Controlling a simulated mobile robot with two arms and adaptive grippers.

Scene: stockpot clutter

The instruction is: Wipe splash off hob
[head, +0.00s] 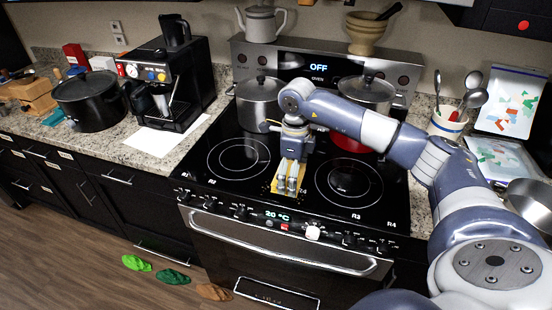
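The black glass hob (216,183) has ring markings and sits on a steel oven. My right gripper (287,188) points down at the middle of the hob, between the two front rings. Its fingers are close together over a small, flat yellow piece (303,184), like a cloth or sponge. The fingers cover much of it, and I cannot tell whether they grip it or only rest on it. No splash can be made out on the visible glass; one may be hidden under the gripper. My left gripper is not in view.
A lidded steel pot (259,104) stands at the back left of the hob. Another lidded pot (368,93), red at its base, stands at the back right, partly behind my arm. A coffee machine (168,85) and black stockpot (90,101) stand left. The front-left ring is clear.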

